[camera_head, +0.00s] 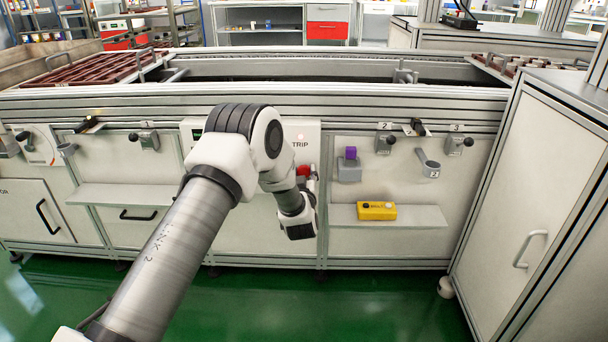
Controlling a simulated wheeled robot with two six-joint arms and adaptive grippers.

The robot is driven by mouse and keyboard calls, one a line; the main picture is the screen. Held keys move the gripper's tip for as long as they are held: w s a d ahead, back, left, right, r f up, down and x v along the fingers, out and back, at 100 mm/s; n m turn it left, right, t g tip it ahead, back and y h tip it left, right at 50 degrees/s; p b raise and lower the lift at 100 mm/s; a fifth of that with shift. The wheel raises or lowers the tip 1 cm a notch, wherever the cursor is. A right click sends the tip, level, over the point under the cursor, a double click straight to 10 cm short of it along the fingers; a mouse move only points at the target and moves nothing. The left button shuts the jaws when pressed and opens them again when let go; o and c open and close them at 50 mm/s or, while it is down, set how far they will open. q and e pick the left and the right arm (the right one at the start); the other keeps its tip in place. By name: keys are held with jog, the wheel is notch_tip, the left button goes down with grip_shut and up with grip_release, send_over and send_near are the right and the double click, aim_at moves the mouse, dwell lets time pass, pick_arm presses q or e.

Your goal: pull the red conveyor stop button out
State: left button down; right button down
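The red stop button (303,170) shows as a small red patch on the front panel, below the white plate marked TRIP (309,135). My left arm covers much of that plate. How far the button stands out is also hidden. My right gripper is not in view.
A yellow box (377,211) with buttons sits on the right shelf (425,217). A purple block (351,153) sits on a grey holder (348,172). A white cabinet (525,190) stands at far right.

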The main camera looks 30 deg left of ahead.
pick_arm(q)
jog(key=shift+s+d+r+p, duration=0.15)
jog(key=shift+s+d+p, duration=0.3)
jog(key=shift+p, duration=0.3)
jog(key=shift+s+f, duration=0.2)
jog(key=shift+s, duration=0.05)
jog(key=shift+f, duration=0.1)
jog(key=c, duration=0.6)
grip_release()
jog(key=v, duration=1.2)
jog(key=shift+s, duration=0.1)
